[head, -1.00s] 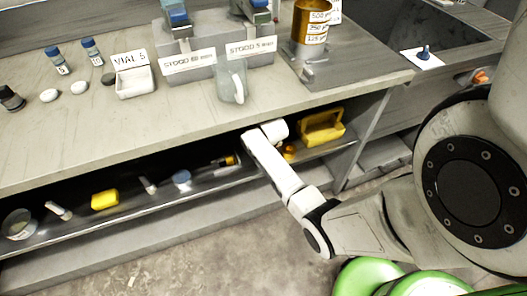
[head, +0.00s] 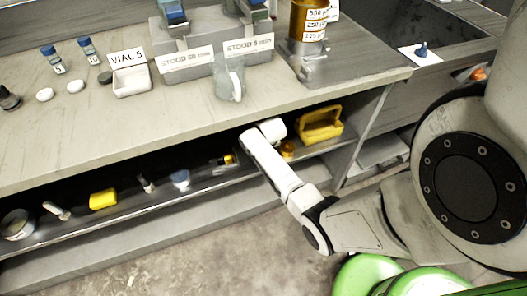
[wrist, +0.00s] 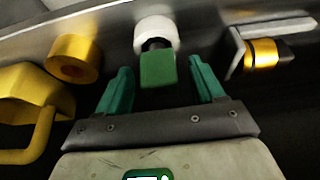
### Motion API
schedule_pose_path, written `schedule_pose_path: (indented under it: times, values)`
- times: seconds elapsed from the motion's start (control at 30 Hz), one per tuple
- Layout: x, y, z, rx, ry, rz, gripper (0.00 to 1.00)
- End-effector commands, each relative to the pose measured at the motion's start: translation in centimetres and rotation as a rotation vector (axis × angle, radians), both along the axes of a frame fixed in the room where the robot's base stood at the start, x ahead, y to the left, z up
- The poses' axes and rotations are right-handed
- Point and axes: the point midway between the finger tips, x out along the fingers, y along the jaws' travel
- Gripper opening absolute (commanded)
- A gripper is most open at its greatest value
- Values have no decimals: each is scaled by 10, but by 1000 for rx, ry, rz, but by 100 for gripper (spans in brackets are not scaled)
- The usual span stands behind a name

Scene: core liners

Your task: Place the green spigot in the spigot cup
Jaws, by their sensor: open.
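In the wrist view a green block-shaped piece (wrist: 158,71) with a dark neck runs into a white round piece (wrist: 157,33); it appears to be the green spigot. My gripper (wrist: 160,66) is open, with one teal finger on each side of the green piece and a visible gap to each. In the head view my gripper is hidden under the counter, at the lower shelf, and the green piece does not show. No container is labelled as the spigot cup; a clear cup (head: 230,82) stands on the counter, but I cannot tell whether it is that one.
An orange ring-shaped piece (wrist: 75,58) and a yellow caddy (wrist: 24,108) lie left of my gripper. An orange and black cylinder (wrist: 262,53) by a metal bracket is on the right. The counter edge (head: 150,170) overhangs the lower shelf (head: 110,222).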

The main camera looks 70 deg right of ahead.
Motion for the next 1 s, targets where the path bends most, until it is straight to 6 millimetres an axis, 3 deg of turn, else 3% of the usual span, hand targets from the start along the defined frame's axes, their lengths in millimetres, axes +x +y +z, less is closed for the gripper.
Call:
schedule_pose_path:
  times: [0.17,0.3,0.7,1.0]
  values:
    - [-2,3,14,0,-1,0,68]
    - [-8,10,36,-1,-2,-1,68]
    - [-63,74,30,2,1,0,68]
    - [-83,98,30,1,0,1,68]
